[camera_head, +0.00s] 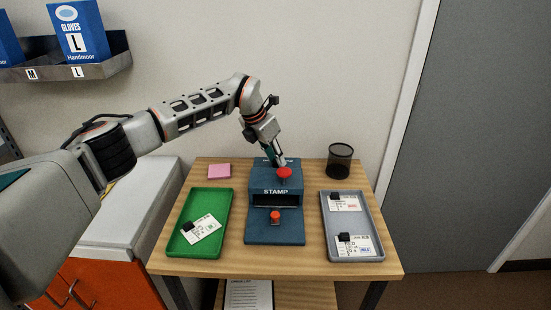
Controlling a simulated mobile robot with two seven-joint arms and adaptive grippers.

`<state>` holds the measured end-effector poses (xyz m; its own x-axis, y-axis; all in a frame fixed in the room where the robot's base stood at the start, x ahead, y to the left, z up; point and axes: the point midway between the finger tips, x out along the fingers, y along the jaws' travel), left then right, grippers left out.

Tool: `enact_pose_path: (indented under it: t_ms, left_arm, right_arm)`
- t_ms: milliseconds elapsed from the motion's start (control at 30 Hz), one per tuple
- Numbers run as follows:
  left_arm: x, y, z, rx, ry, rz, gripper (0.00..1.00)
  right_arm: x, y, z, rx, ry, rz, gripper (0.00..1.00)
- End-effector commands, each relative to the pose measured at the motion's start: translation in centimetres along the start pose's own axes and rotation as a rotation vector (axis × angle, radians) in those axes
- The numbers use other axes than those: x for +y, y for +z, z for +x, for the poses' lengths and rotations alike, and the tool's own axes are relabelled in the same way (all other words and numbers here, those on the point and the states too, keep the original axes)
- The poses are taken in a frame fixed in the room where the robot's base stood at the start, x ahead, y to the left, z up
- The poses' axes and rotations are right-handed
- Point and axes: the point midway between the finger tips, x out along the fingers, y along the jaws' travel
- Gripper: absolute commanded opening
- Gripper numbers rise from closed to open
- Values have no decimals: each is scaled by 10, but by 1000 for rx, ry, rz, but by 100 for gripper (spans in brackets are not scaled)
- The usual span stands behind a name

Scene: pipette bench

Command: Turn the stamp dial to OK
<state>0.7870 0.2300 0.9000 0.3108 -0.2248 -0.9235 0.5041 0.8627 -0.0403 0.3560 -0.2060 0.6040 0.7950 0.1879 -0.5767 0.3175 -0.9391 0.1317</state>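The blue stamp machine (260,183) stands in the middle of the wooden table, with "STAMP" on its front. A red knob (284,173) sits on its top and a red button (275,216) on its lower front plate. My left gripper (274,160) points down at the back of the machine's top, just behind the red knob. Its fingertips partly cover the top label there. I cannot make out the dial or its setting, nor whether the fingers are shut on anything. My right gripper is not in view.
A green tray (183,249) with a card stands left of the machine, a grey tray (327,240) with two cards right. A pink pad (219,171) and a black mesh cup (340,162) are at the table's back. Glove boxes (78,32) sit on a wall shelf.

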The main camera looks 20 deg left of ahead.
Motion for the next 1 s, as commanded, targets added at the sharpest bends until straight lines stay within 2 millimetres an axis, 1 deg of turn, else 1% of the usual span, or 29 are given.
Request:
enact_pose_path:
  t_ms: [267, 300, 367, 400, 600, 767, 1000]
  left_arm:
    - [0, 0, 2, -1, 0, 0, 25]
    - [0, 0, 2, -1, 0, 0, 20]
    - [0, 0, 2, -1, 0, 0, 4]
    - [0, 0, 2, -1, 0, 0, 0]
    - [0, 0, 1, -1, 1, -4, 0]
    - [0, 1, -1, -3, 14, -29, 0]
    - [-2, 3, -5, -10, 64, -147, 0]
  right_arm:
    - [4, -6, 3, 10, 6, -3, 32]
    - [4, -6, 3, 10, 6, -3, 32]
    - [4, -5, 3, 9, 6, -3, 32]
    - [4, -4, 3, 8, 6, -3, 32]
    - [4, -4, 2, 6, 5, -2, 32]
    - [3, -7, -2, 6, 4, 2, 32]
    - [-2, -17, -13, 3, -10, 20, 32]
